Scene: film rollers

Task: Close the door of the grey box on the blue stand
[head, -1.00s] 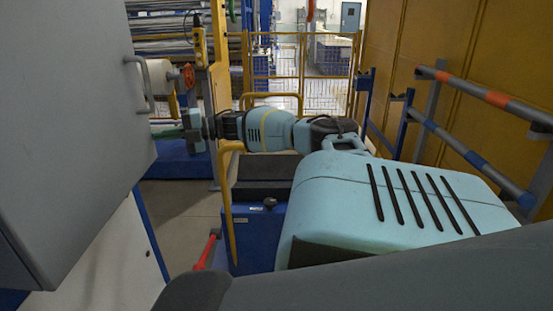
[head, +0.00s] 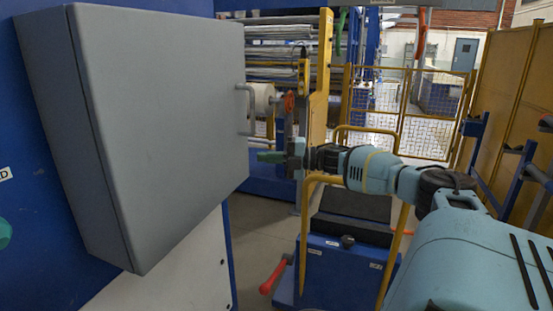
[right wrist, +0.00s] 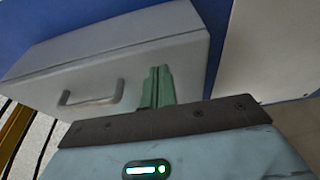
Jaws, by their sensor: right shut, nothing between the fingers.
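The grey box (head: 90,150) is at the left of the head view, against the blue stand (head: 35,195). Its door (head: 170,130) carries a pale bar handle (head: 243,108) near the right edge. The door looks flush with the box, with only a thin seam visible. The right wrist view also shows the door (right wrist: 185,65) and handle (right wrist: 92,92). My right gripper (head: 265,157) is shut and empty, its green fingers just beyond the door's handle-side edge, below the handle. Whether they touch the door is unclear.
A blue cart (head: 340,265) with yellow rails and a red lever (head: 272,275) stands below my right arm. A yellow post (head: 318,80) and film rolls (head: 265,97) are behind the gripper. A yellow mesh fence (head: 425,115) closes the back.

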